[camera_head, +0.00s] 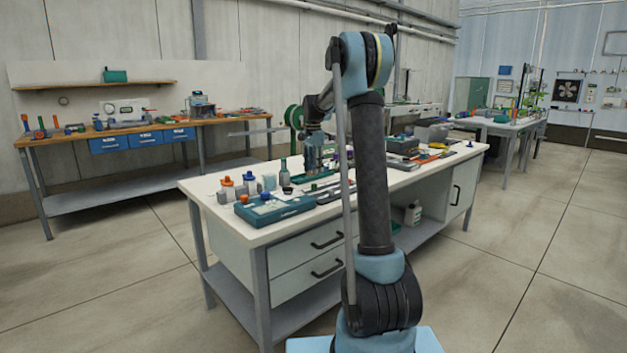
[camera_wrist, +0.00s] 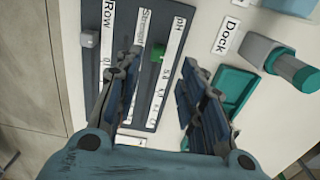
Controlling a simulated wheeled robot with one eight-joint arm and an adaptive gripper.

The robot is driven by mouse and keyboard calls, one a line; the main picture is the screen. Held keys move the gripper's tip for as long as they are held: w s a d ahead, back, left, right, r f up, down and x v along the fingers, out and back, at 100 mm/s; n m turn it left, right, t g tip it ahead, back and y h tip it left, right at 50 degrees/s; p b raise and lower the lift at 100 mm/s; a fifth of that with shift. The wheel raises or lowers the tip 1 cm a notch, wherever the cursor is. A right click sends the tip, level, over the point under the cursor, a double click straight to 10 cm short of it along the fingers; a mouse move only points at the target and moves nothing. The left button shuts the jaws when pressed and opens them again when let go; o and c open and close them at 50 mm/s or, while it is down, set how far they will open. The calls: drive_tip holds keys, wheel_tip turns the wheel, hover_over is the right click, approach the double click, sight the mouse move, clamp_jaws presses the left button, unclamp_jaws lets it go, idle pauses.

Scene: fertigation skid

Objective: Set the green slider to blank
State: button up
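In the wrist view a dark slider panel (camera_wrist: 124,27) carries white label strips reading "Row", "Strength" and "pH". A green slider knob (camera_wrist: 157,54) sits on the panel between the "Strength" and "pH" strips. A paler grey-green knob (camera_wrist: 90,40) sits near the "Row" strip. My gripper (camera_wrist: 160,62) is open, its two fingers apart over the panel, with the green knob showing between the fingertips. I cannot tell whether they touch it. The fingers hide the lower part of the panel, and no "blank" mark is legible. In the head view my gripper (camera_head: 313,168) is low over the white workbench (camera_head: 218,184).
A "Dock" label (camera_wrist: 232,32), a teal tray (camera_wrist: 234,92) and a grey bottle with a green cap (camera_wrist: 280,62) lie right of the panel. In the head view a teal case (camera_head: 275,211) and small bottles stand at the bench's near left. Floor around the bench is clear.

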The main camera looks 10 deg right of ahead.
drive_tip(key=shift+r, duration=2.45)
drive_tip(key=s+d+f+n+t, duration=0.1)
drive_tip(key=s+d+n, duration=0.2)
drive_tip(key=s, duration=1.2)
drive_tip(key=s+d+n, duration=0.2)
drive_tip(key=s+n, duration=0.1)
drive_tip(key=s, duration=1.2)
drive_tip(key=s+d+f+n+t, duration=0.1)
drive_tip(key=s+f+n, duration=0.4)
drive_tip(key=s+f, duration=1.3)
drive_tip(key=s+d, duration=0.1)
drive_tip(key=s, duration=0.3)
drive_tip(key=shift+w, duration=0.1)
